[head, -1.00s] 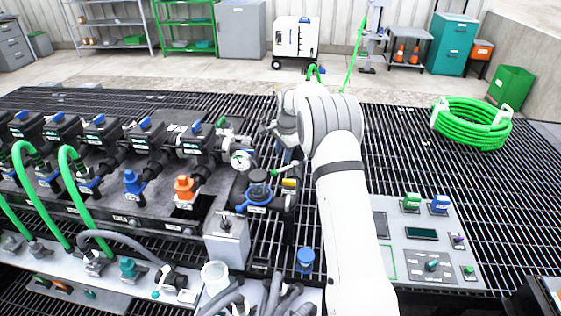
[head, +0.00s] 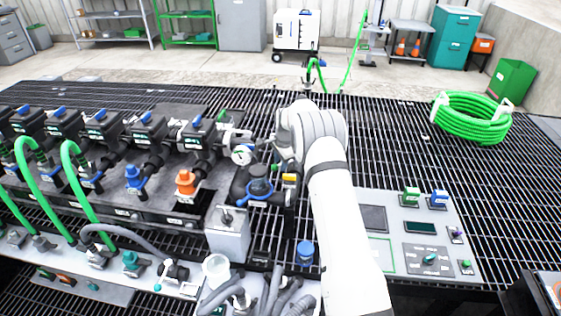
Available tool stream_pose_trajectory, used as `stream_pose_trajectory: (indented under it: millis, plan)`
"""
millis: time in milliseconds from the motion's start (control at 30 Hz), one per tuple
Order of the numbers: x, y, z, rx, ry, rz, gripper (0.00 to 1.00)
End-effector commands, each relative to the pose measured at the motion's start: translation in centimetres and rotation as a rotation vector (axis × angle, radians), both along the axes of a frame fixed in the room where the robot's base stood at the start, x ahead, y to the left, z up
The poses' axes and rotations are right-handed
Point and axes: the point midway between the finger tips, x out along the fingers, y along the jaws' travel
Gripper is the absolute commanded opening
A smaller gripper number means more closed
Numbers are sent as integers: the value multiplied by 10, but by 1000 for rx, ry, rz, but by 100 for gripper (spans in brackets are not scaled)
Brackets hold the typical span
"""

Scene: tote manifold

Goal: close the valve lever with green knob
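A small green knob (head: 276,167) shows at the right end of the manifold, just right of the round gauge (head: 242,155) and above the blue-topped valve (head: 259,187). Its lever is too small and partly hidden to read its angle. My gripper (head: 277,145) is at the left of my white wrist, close above the green knob. My wrist covers most of it, so I cannot tell whether the fingers touch the knob or are open or shut.
Black valves with blue tops (head: 150,132) line the manifold to the left. An orange fitting (head: 185,184) and a blue fitting (head: 134,180) stand in front. A control panel (head: 400,262) lies to the right. A coiled green hose (head: 470,120) rests on the grating beyond.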

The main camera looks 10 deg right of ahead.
Motion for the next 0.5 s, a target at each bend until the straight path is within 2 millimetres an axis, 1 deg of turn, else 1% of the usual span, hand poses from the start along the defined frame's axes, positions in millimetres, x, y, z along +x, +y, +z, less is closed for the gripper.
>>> stream_pose_trajectory:
  millis: [67, 500]
  plan:
    - [0, 0, 0, 0, 0, 0, 35]
    - [0, -1, 1, 0, 0, -1, 0]
